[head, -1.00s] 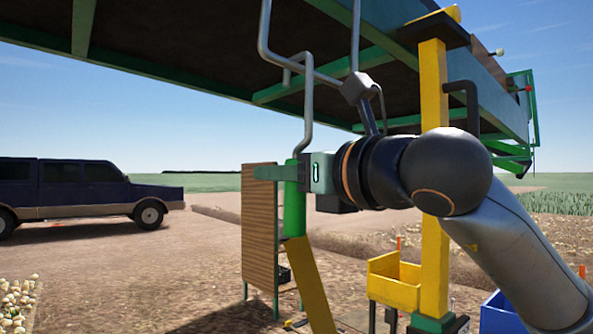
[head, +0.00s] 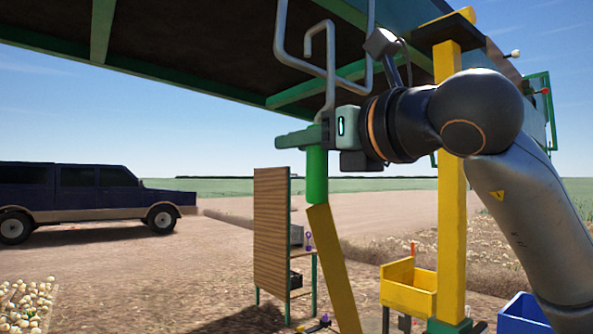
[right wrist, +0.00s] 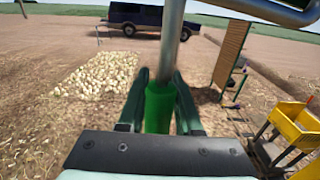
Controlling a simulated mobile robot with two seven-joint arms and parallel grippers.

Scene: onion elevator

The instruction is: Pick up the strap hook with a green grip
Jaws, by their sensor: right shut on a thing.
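The strap hook has a green grip (head: 317,178) and a bent grey metal rod (head: 330,70) rising from it. My right gripper (head: 297,138) is shut around the upper part of the green grip, and the hook stands roughly upright under the dark canopy. In the right wrist view the green grip (right wrist: 158,108) sits between my two dark green fingers, with the metal rod (right wrist: 171,45) going up out of the picture. The curved top of the hook overlaps a hanging U-shaped bar (head: 281,40) in the head view; I cannot tell whether they touch. My left gripper is not in view.
A green-framed canopy (head: 190,80) hangs overhead. A yellow post (head: 452,220) stands to the right, near a yellow bin (head: 408,288) and a blue bin (head: 522,313). A wooden panel (head: 271,230) and a slanted yellow beam (head: 333,268) stand below the hook. A truck (head: 90,195) is far left.

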